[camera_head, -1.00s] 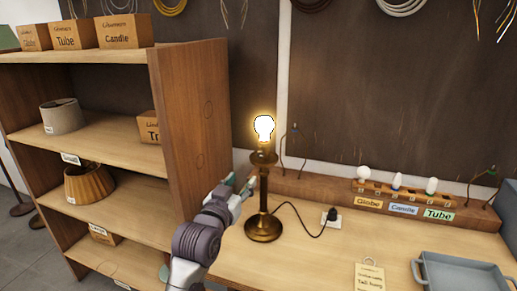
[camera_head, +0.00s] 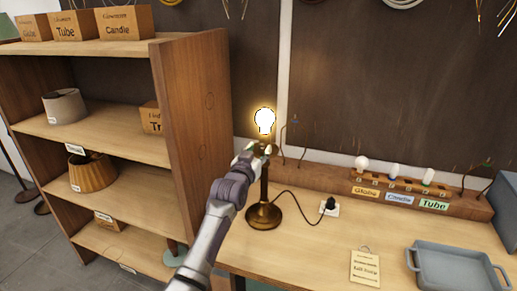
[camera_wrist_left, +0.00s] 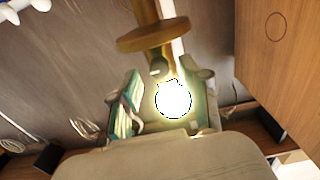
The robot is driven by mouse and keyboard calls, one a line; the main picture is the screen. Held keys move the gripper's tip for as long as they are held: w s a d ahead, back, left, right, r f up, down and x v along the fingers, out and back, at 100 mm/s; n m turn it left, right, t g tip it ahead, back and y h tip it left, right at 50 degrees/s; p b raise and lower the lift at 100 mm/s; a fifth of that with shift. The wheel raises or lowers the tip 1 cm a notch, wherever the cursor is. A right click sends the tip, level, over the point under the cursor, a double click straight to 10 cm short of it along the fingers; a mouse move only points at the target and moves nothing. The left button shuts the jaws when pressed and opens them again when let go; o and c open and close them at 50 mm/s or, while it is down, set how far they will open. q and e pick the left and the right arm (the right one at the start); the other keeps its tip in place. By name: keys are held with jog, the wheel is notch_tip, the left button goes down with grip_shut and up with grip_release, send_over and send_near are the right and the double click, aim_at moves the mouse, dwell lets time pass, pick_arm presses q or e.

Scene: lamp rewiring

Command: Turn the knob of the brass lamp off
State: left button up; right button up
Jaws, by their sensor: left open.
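The brass lamp (camera_head: 263,214) stands upright on the workbench, and its bulb (camera_head: 265,121) glows brightly. My left gripper (camera_head: 257,149) is open at the height of the lamp's socket, just below the bulb. In the left wrist view, the open fingers of the left gripper (camera_wrist_left: 166,92) lie on either side of the glowing bulb (camera_wrist_left: 174,99) and the socket. A small knob-like piece (camera_wrist_left: 158,68) shows there between the bulb and the round brass disc (camera_wrist_left: 158,35). I cannot tell whether a finger touches it. My right gripper is not in view.
A wooden shelf unit (camera_head: 192,130) stands close to the left of my left arm. A power socket (camera_head: 329,208) with the lamp's plug, a rack of bulbs (camera_head: 398,186), a paper tag (camera_head: 365,267) and a grey tray (camera_head: 456,272) are to the right. The bench front is mostly clear.

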pick_arm(q)
jog(key=shift+w, duration=0.2)
grip_shut()
jog(key=shift+f+n+b, duration=0.1)
jog(key=shift+n+b, duration=0.2)
jog(key=shift+n, duration=0.7)
jog(key=n, duration=0.3)
jog(key=shift+n, duration=0.4)
grip_release()
notch_tip(320, 180, up, 10)
jog(key=shift+r, duration=0.1)
